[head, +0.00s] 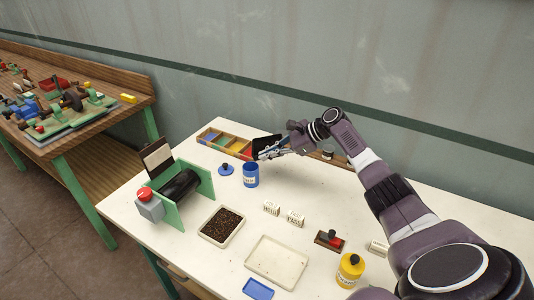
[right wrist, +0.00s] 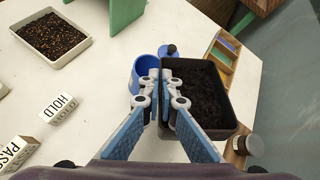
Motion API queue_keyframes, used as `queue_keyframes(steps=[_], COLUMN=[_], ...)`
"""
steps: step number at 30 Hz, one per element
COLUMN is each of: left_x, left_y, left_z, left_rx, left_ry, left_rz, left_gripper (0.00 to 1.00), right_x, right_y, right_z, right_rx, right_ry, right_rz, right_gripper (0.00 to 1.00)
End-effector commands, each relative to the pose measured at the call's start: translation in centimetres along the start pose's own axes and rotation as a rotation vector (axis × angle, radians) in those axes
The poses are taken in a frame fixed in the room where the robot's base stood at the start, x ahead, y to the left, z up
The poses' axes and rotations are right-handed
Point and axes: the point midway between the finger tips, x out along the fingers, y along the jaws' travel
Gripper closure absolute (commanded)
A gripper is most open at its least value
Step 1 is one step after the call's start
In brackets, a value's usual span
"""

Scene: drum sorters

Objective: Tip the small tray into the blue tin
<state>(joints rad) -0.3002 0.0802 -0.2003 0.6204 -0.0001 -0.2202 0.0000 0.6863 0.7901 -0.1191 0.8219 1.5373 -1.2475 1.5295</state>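The small tray (right wrist: 232,112) is black and holds dark granular material. My right gripper (right wrist: 161,88) is shut on its near-side wall. In the head view the tray (head: 266,142) is dark, held up above the table just behind and right of the blue tin, partly hidden by my right gripper (head: 264,152). The blue tin (head: 251,178) stands upright on the table with a pale label. In the right wrist view the tin (right wrist: 141,72) is left of the tray, partly hidden by the fingers. I cannot tell how far the tray is tilted. My left gripper is not in view.
A blue lid (head: 226,169) lies left of the tin. A compartment box (head: 222,143) is behind. A green-sided drum machine (head: 180,190), a cream tray of seeds (head: 221,226), an empty cream tray (head: 277,262), label blocks (head: 294,217), a stamp (head: 330,240) and a yellow tin (head: 350,270) share the table.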

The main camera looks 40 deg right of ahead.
Motion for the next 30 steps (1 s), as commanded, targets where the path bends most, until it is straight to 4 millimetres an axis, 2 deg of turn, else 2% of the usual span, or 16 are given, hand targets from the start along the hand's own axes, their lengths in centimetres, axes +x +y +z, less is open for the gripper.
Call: queue_keyframes(steps=[30], left_x=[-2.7], left_y=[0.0], left_z=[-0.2], left_rx=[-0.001], left_ry=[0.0], left_rz=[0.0], left_gripper=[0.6], right_x=[-0.3], right_y=[0.1], right_z=[0.7], right_rx=[-0.158], right_ry=[0.166], right_rz=[-0.062], right_gripper=[1.0])
